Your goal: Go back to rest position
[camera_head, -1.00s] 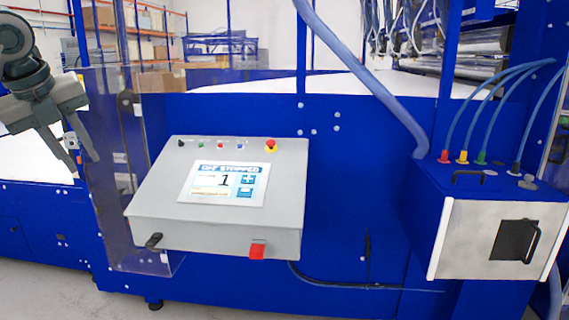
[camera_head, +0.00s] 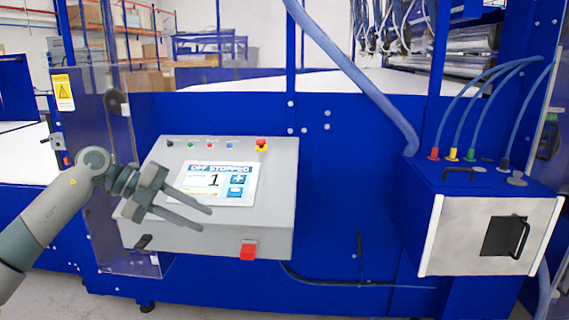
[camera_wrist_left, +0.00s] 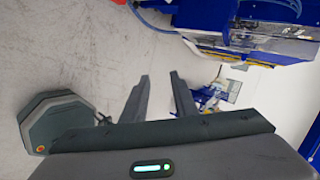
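My left gripper (camera_head: 192,208) is in front of the grey control box in the head view, its two fingers pointing right and apart, with nothing between them. In the left wrist view the two fingers (camera_wrist_left: 158,95) also stand apart over the floor, empty. The control box (camera_head: 270,220) has a lit screen (camera_head: 218,183) reading "OFF STOPPED" and 1, partly behind the gripper. A red and yellow knob (camera_head: 262,146) sits on its top and a red part (camera_head: 248,250) on its lower front. My right gripper is not in view.
A blue machine frame (camera_head: 340,220) fills the background. A clear panel (camera_head: 90,140) with a yellow label stands at the left. A blue box with a silver front (camera_head: 460,235) and hoses stands at the right. Grey floor (camera_wrist_left: 80,50) is open below.

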